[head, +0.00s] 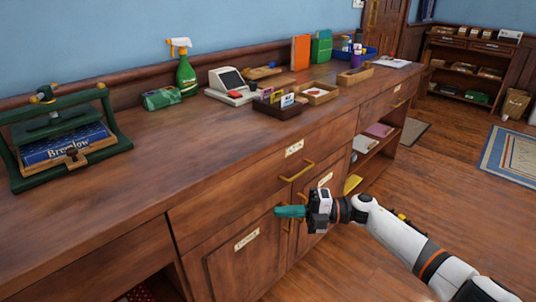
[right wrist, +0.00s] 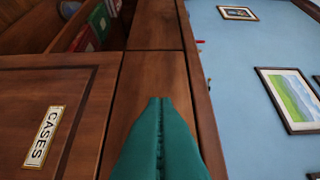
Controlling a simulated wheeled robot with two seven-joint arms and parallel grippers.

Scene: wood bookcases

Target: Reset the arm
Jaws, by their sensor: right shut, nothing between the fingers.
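My right gripper (head: 291,211) is in front of the wooden cabinet doors in the head view, its arm coming in from the lower right. Its teal fingers are pressed together and hold nothing. The shut fingers also show in the right wrist view (right wrist: 160,140), in front of the wood beside a door labelled "CASES" (right wrist: 44,137). My left gripper is not in view.
The long wooden counter (head: 215,140) carries a green press (head: 60,170), a spray bottle (head: 186,75), a card terminal (head: 232,88) and small trays (head: 318,97). Open shelves (head: 375,150) are at the counter's far end. The floor (head: 440,190) to the right is mostly clear.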

